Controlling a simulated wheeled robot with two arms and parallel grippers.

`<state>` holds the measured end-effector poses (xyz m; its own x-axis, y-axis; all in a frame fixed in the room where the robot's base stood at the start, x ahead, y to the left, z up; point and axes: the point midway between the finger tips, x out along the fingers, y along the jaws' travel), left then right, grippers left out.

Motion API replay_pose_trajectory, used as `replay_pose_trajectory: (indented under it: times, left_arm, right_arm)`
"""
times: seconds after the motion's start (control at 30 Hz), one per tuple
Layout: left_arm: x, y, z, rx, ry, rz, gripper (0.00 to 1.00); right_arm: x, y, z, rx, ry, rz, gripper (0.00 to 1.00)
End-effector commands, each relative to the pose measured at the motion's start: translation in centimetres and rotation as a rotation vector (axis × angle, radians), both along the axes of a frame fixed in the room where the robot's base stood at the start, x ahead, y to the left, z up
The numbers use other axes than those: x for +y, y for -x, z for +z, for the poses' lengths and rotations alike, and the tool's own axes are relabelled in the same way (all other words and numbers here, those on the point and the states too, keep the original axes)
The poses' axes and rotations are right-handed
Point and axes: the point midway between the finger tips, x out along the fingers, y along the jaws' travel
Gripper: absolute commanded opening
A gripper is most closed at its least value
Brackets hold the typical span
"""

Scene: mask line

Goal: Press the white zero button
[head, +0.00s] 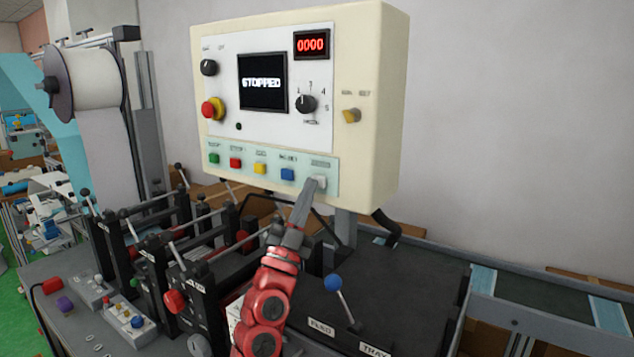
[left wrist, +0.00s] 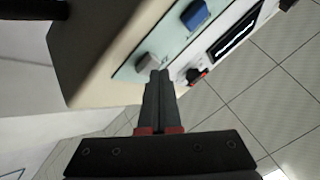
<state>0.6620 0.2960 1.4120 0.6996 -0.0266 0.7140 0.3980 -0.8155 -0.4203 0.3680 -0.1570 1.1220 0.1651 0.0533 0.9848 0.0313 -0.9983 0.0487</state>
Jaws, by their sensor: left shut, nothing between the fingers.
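The white zero button (head: 320,181) is the rightmost button in the row at the bottom of the cream control box (head: 375,100). It also shows as a pale grey-white block in the left wrist view (left wrist: 148,61). My left gripper (head: 311,183) is shut and empty, its fingertips at the button's lower left edge in the head view. In the left wrist view its fingertips (left wrist: 159,73) overlap the button's edge; I cannot tell whether they touch it. The screen (head: 263,82) reads STOPPED and the red counter (head: 311,44) reads 0000. My right gripper is not in view.
Blue (head: 287,174), yellow (head: 260,168), red (head: 235,163) and green (head: 214,158) buttons sit left of the white one. A red emergency knob (head: 212,108) is above them. A blue-knobbed lever (head: 333,283) stands right of my arm. Machine rollers and posts crowd the left below.

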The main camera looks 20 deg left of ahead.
Motion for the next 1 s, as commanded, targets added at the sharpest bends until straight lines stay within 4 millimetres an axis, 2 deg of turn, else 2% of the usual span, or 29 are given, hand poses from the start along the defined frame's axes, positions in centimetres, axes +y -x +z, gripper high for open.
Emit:
replay_pose_trajectory:
  times: [0.2, 0.57, 1.0]
  left_arm:
    - [0.2, 1.0, 0.0, 0.001, 0.0, 0.001, 0.0]
    - [0.2, 1.3, 0.0, 0.001, 0.0, 0.0, 0.0]
    - [0.8, 5.5, 0.1, -0.003, 0.001, 0.002, 0.0]
  right_arm:
    - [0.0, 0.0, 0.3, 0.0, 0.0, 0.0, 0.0]
    - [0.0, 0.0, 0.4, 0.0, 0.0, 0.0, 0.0]
    - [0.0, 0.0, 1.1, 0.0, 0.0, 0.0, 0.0]
